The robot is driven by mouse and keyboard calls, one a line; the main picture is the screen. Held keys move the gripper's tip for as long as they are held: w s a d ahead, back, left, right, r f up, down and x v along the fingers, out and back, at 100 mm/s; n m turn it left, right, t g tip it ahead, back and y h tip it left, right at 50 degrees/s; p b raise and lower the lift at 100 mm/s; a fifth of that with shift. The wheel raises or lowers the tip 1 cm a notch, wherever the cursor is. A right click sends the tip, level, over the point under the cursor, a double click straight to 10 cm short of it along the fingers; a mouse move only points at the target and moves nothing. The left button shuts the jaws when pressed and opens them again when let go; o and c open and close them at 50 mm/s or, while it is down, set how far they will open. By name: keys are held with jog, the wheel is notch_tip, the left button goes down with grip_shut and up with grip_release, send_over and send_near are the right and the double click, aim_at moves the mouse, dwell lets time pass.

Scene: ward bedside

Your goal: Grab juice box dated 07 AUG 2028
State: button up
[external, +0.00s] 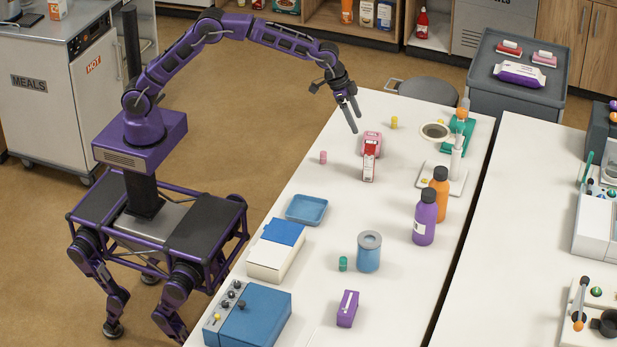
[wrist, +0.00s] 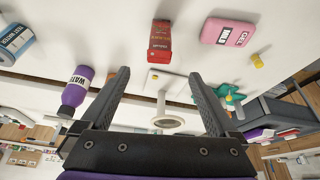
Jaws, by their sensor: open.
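A small red and white box (external: 368,168) stands upright on the white table in the external view. It also shows in the wrist view (wrist: 160,42), upside down, with small print too blurred to read as a date. A small purple box (external: 347,309) stands near the table's front in the external view; no date on it is readable. My gripper (external: 351,116) is open and empty above the table's left edge, up and left of the red box and apart from it. In the wrist view the red box lies beyond the gap between my fingertips (wrist: 160,74).
Purple (external: 424,222) and orange (external: 439,190) bottles, a magnifier stand (external: 435,132) and a blue canister (external: 369,252) stand nearby. Table left of the red box is mostly clear.

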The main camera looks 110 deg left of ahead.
aim_at(367, 148)
jog(key=x, duration=1.3)
jog(key=shift+f, duration=0.1)
grip_shut()
